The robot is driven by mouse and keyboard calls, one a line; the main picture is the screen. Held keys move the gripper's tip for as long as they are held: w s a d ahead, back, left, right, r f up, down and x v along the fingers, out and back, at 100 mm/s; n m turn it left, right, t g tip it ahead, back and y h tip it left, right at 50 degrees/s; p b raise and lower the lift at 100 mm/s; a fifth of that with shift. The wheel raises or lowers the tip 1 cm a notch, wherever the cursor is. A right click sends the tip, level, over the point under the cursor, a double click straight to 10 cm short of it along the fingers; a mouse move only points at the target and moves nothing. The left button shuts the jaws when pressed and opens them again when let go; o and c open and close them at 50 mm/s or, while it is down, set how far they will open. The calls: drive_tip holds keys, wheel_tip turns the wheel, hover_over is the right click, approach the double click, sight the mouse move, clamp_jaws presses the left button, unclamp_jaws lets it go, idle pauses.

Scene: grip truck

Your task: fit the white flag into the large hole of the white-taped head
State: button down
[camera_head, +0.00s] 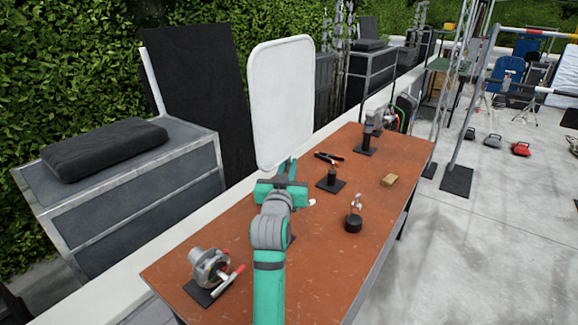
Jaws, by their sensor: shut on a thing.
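The white flag (280,100) is a large upright panel with rounded corners, above the far-left edge of the table. My gripper (287,172) is at its lower edge and shut on it; the fingers are small and partly hidden by my teal arm. A grey head (209,268) with a red-tipped handle sits on a black base at the table's near left. Another grey head (373,123) stands on a black base at the far end. I cannot make out white tape on either, so I cannot tell which is the white-taped head. The flag is apart from both.
The brown table (345,260) also holds a black stand (332,180), a small block (389,180) and a black round base with a metal piece (353,222). A grey cabinet (140,205) and a black panel (200,90) stand at left. The table's near right is clear.

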drive_tip(key=shift+w+d+f, duration=0.2)
drive_tip(key=shift+w+f, duration=0.05)
idle(0.5)
drive_tip(key=c, duration=1.7)
unclamp_jaws()
drive_tip(key=shift+a+r, duration=0.1)
drive_tip(key=shift+s, duration=0.1)
drive_tip(key=s, duration=0.3)
drive_tip(key=s+a, duration=0.1)
drive_tip(key=s, duration=0.6)
drive_tip(key=shift+s+a, duration=0.3)
drive_tip(key=shift+a, duration=0.05)
drive_tip(key=shift+w, duration=0.1)
